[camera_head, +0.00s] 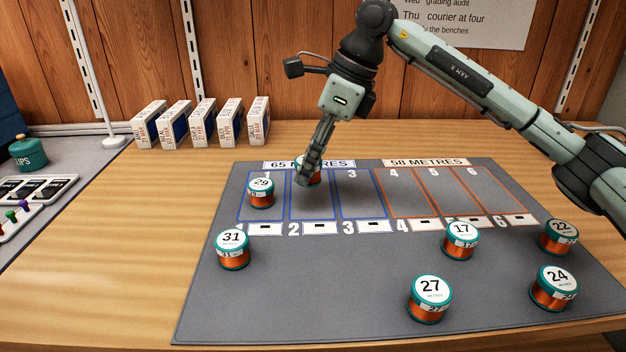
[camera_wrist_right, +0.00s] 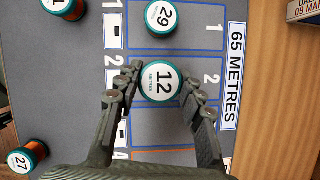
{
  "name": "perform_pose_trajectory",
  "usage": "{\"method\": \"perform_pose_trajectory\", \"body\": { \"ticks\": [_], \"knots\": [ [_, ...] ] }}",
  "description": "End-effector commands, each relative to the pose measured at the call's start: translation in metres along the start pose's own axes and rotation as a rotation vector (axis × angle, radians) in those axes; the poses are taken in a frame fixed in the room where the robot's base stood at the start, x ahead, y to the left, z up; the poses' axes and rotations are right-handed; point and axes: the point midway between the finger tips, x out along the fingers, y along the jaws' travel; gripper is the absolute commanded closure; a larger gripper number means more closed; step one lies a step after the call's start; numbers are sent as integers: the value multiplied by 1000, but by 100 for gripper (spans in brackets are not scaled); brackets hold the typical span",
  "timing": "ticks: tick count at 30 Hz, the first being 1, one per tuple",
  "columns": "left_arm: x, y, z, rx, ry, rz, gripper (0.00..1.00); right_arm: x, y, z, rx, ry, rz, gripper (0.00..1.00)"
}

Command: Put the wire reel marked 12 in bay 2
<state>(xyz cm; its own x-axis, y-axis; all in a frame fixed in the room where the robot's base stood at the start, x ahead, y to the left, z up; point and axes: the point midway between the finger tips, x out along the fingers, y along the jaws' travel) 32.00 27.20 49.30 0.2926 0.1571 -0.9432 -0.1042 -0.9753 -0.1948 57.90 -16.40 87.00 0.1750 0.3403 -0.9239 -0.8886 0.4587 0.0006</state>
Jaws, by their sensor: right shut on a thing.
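The wire reel marked 12 (camera_wrist_right: 160,80) has a white top and sits between the fingers of my right gripper (camera_wrist_right: 158,90) in the wrist view. The gripper is shut on it. In the head view my right gripper (camera_head: 310,178) points down over bay 2 (camera_head: 313,207), and its fingers hide most of the reel. The reel looks level and seems held a little above the mat, over bay 2, whose number shows beside it in the wrist view (camera_wrist_right: 210,79). My left gripper is not in view.
Reel 29 (camera_head: 261,193) stands in bay 1, just left of bay 2. Bay 3 (camera_head: 361,195) is empty. Reels 31 (camera_head: 233,250), 17 (camera_head: 460,241), 27 (camera_head: 429,299), 24 (camera_head: 554,288) and 22 (camera_head: 558,237) stand nearer on the grey mat (camera_head: 330,290). Small boxes (camera_head: 202,122) stand behind.

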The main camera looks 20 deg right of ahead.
Motion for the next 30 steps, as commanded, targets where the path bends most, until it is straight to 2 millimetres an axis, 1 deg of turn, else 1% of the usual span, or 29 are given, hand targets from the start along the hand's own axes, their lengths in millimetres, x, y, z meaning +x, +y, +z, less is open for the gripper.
{"method": "perform_pose_trajectory", "body": {
  "ticks": [2,5,8,12,14,26,27,30],
  "knots": [
    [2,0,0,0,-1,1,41,2,-5,-4,0,0,1,88],
    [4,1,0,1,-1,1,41,6,-7,-7,-1,1,1,88],
    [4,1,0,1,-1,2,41,16,-7,-12,0,2,1,88],
    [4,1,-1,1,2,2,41,35,-7,-20,1,2,2,88],
    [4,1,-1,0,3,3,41,39,-7,-22,0,1,0,88],
    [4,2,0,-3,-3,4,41,43,-7,-22,0,0,-1,88],
    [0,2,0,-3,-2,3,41,43,-7,-22,0,0,-1,60],
    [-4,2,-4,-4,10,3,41,42,-7,-22,0,0,-1,47]
  ]
}}
